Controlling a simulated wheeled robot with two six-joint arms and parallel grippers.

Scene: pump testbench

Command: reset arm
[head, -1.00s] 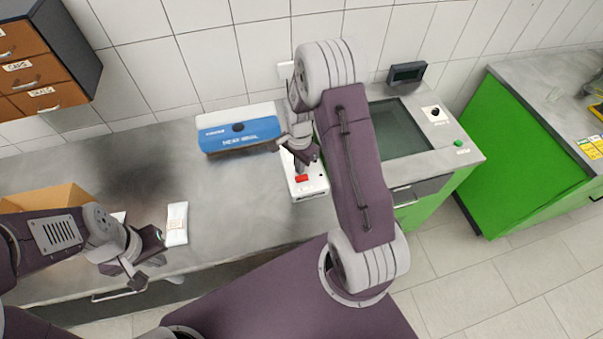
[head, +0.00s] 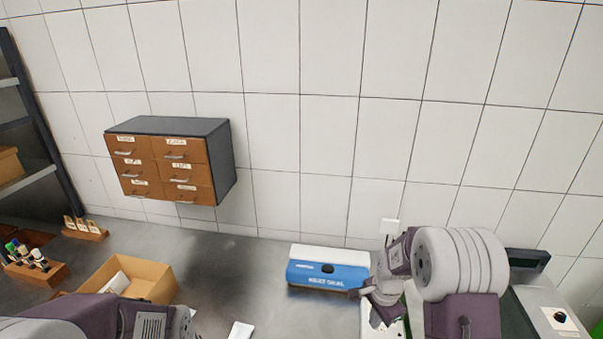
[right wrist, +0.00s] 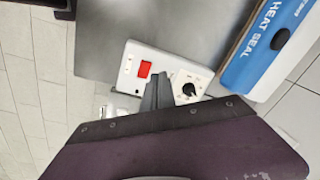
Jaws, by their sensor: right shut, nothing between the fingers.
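My right gripper (head: 384,316) is near the right end of the blue and white heat sealer (head: 328,273), above a white control box (head: 397,326). In the right wrist view its fingers (right wrist: 157,92) are together and empty. They overlap the control box (right wrist: 136,84), which has a red switch (right wrist: 144,69) and a black dial (right wrist: 187,89). I cannot tell whether they touch it. My left arm shows at the lower left of the head view. Its fingers are outside the picture.
A drawer cabinet (head: 222,160) hangs on the tiled wall. An open cardboard box (head: 150,282) and a white packet (head: 241,330) are on the grey bench (head: 232,266). A small dark display (head: 528,261) stands at the right. The bench between box and sealer is mostly clear.

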